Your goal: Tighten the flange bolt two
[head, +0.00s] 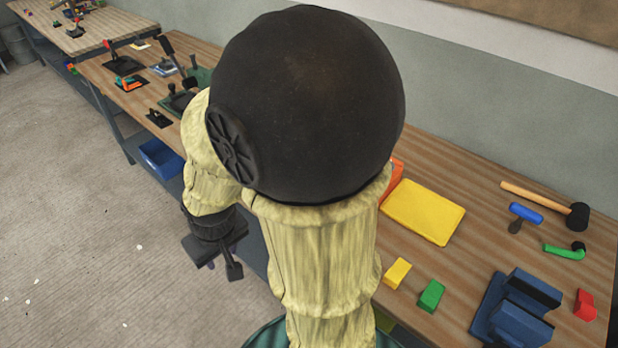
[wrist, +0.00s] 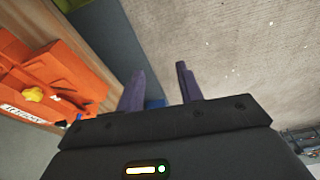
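In the wrist view, an orange mould-like piece (wrist: 55,70) lies at the left, with a small yellow knob (wrist: 34,95) and a pale label on it. I cannot tell whether that knob is flange bolt two. In the head view only an orange edge (head: 397,172) shows, as my arm hides the rest. My gripper (wrist: 159,72) is open and empty, its two dark fingers apart, with floor and bench edge behind them. In the head view my gripper (head: 217,266) hangs over the floor beside the bench, clear of the orange piece.
The wooden bench (head: 470,190) holds a yellow slab (head: 424,212), yellow (head: 397,273) and green (head: 432,295) blocks, a blue vise-like block (head: 518,308), a red piece (head: 585,305) and a mallet (head: 578,215). Clamps stand further left. The floor (head: 80,220) is open.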

